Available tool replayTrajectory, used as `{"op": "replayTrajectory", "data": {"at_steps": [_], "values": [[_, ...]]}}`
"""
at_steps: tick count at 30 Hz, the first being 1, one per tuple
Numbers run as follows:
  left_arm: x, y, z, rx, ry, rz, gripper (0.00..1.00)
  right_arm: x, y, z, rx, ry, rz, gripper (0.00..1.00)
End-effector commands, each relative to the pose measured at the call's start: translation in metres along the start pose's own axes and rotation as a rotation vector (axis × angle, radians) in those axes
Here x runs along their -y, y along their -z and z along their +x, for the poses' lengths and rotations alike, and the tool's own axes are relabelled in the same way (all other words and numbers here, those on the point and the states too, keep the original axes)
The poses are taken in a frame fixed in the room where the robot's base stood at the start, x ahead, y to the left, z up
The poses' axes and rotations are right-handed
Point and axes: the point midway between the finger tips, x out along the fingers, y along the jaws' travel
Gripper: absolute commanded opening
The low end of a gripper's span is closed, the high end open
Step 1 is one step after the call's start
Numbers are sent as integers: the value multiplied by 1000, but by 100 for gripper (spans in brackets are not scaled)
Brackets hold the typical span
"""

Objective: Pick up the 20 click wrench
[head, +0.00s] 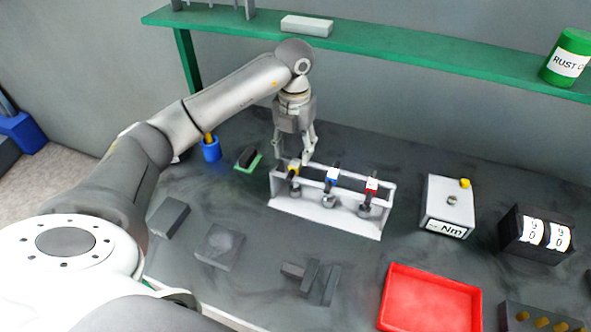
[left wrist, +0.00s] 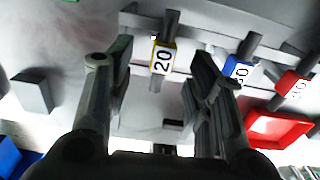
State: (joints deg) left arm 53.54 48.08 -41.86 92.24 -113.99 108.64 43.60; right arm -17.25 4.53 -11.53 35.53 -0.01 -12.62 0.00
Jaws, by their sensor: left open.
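The 20 click wrench, with a yellow band marked 20 (left wrist: 162,60), stands in the white rack (head: 322,220); its yellow part also shows in the head view (head: 294,168). My left gripper (head: 308,160) points down just above the rack's left end. In the left wrist view its two fingers (left wrist: 158,75) are open, one on each side of the 20 wrench, with nothing between them held. The lower part of the wrench is partly hidden by the rack. A blue-banded wrench (head: 332,175) and a red-banded wrench (head: 371,186) stand to its right. My right gripper is not in view.
A box marked Nm (head: 448,207) and a dark counter box (head: 536,233) stand to the right. A red tray (head: 430,300) lies in front. Dark blocks (head: 220,247) lie at the left front. A green shelf (head: 400,48) runs behind.

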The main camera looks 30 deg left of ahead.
Motion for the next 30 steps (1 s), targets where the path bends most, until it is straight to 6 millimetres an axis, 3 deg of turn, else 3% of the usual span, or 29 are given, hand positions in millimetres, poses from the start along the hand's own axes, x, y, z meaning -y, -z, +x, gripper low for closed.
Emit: {"op": "replayTrajectory", "data": {"at_steps": [3,9,17,28,30], "values": [[4,4,13,-4,0,1,48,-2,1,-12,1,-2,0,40],[4,4,35,-2,0,1,48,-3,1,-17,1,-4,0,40],[4,3,38,1,0,1,48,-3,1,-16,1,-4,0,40],[4,3,37,0,0,1,1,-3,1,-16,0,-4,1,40],[4,3,37,0,0,1,0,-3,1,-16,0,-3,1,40]]}}
